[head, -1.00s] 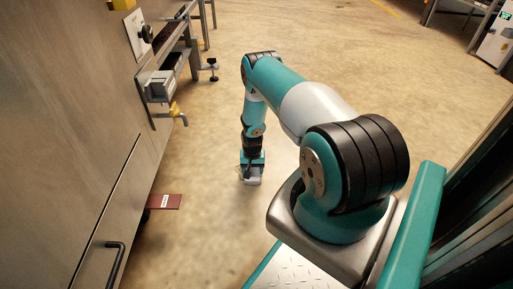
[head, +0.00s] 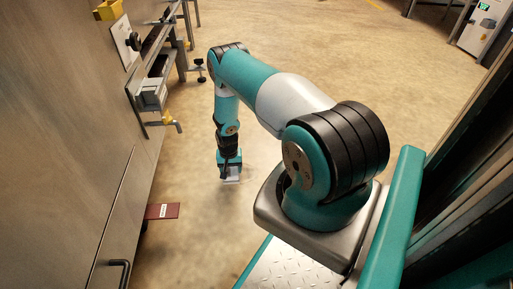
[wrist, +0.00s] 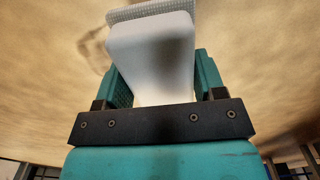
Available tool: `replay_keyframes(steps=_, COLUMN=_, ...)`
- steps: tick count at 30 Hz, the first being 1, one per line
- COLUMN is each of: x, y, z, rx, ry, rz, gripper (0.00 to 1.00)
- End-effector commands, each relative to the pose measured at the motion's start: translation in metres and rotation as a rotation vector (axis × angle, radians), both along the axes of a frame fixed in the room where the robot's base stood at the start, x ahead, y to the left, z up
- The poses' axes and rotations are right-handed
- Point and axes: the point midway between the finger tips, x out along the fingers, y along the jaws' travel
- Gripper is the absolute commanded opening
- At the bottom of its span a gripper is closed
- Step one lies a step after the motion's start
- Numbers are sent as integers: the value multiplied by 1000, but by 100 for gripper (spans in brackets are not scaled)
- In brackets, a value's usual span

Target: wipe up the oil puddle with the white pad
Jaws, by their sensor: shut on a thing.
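My gripper (head: 230,168) points down over the floor at the end of my reaching arm. The pad's edge also shows under the gripper in the head view (head: 230,180). I cannot tell whether the pad touches the floor. A faint curved mark, perhaps the oil puddle's rim (wrist: 92,45), shows left of the pad in the wrist view. In the head view a faint ring lies by the gripper; the puddle is hard to make out.
A large metal machine (head: 60,150) stands along the left, with a yellow-handled tap (head: 172,123) jutting out. A dark red plate (head: 162,211) lies low beside it. The floor (head: 280,65) beyond my arm is open. A white cabinet (head: 485,35) stands far right.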

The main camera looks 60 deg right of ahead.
Motion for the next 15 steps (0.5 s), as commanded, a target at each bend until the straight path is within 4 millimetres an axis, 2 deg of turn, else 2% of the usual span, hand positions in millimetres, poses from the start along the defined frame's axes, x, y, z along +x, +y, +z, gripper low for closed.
replay_keyframes(steps=3, x=1, y=3, z=15, rx=0, ry=1, rz=5, gripper=45)
replay_keyframes(steps=15, x=1, y=3, z=48, rx=0, ry=1, rz=5, gripper=45)
